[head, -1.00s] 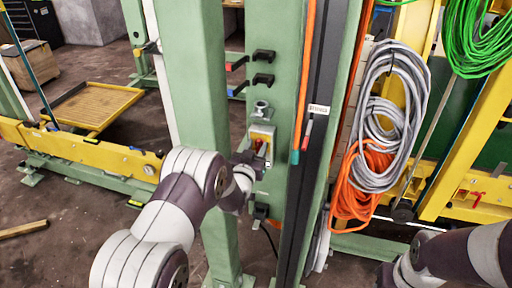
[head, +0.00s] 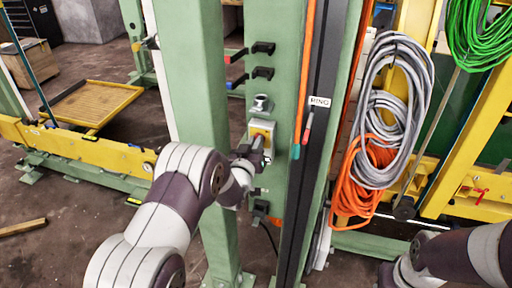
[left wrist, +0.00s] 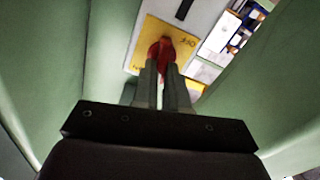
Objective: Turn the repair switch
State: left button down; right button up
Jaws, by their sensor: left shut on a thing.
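The repair switch is a red knob (left wrist: 166,48) on a yellow plate (left wrist: 150,33), seen in the left wrist view. In the head view its yellow plate (head: 262,127) sits on a green post between the other fittings. My left gripper (left wrist: 163,75) has its two fingers closed together on the red knob. In the head view the left gripper (head: 258,148) is at the switch, and it hides most of the knob. My right arm shows at the lower right edge of the head view, but its gripper is out of view.
Green posts (head: 190,110) stand close on both sides of my left arm. Black hooks (head: 263,48) are on the panel above the switch. Grey cable (head: 395,110) and orange cable (head: 352,190) hang to the right. A yellow platform (head: 92,103) is at the left.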

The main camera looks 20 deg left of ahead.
pick_arm(q)
jog(key=shift+a+f+n+b, duration=0.2)
jog(key=shift+n+b, duration=1.4)
jog(key=shift+n, duration=0.95)
jog(key=shift+a+f+n+b, duration=0.15)
jog(key=shift+f+n+b, duration=0.1)
jog(key=shift+n+b, duration=1.85)
jog(key=shift+a+f+n+b, duration=0.2)
jog(key=shift+n+b, duration=0.9)
jog(key=shift+n, duration=1.95)
jog(key=c, duration=1.2)
grip_release()
jog(key=shift+s, duration=0.1)
jog(key=shift+o, duration=0.2)
